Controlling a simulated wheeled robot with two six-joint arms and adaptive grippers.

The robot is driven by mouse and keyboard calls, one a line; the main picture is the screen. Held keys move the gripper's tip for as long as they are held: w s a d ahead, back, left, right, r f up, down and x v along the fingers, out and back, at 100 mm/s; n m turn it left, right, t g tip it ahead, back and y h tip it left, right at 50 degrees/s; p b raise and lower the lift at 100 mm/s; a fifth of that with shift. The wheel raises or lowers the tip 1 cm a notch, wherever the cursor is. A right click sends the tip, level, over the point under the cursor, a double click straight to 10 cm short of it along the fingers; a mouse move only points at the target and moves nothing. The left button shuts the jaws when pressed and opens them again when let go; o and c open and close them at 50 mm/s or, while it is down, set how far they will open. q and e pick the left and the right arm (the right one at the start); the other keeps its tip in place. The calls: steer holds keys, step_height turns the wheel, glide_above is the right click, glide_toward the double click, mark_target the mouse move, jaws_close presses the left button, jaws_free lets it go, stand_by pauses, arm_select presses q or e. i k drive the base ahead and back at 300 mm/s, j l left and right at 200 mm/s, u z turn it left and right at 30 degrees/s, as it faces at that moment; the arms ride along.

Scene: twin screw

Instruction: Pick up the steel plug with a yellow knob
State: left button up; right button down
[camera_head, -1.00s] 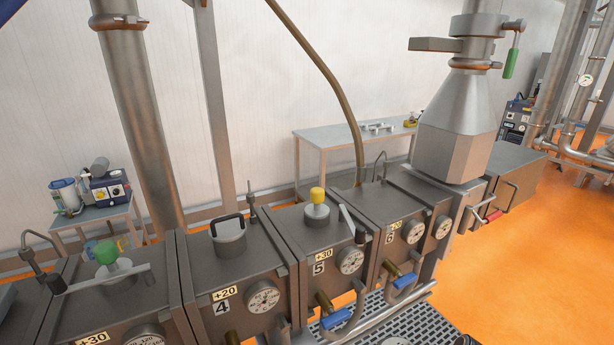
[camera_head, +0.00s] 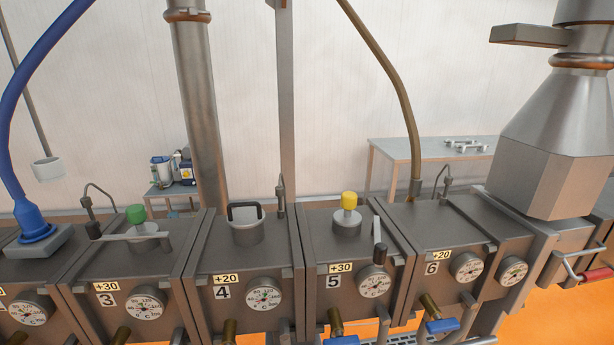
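The steel plug with a yellow knob (camera_head: 347,222) stands upright on top of the barrel block marked 5 (camera_head: 334,283). Its yellow knob (camera_head: 348,200) points up, above a short wide steel body. Neither of my grippers is in view.
Block 4 to the left carries a steel plug with a black handle (camera_head: 246,222). Block 3 carries a green-knobbed plug (camera_head: 137,222) with a lever. A blue hose (camera_head: 24,110) enters at far left. A large steel hopper (camera_head: 558,140) stands at right. A table (camera_head: 440,150) is behind.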

mark_target(345, 217)
steer(key=k+j, duration=0.15)
steer(key=j, duration=0.25)
steer(key=k+j, duration=0.1)
steer(key=j, duration=0.35)
steer(key=k+j, duration=0.15)
steer(key=j, duration=0.25)
steer(key=k+j, duration=0.25)
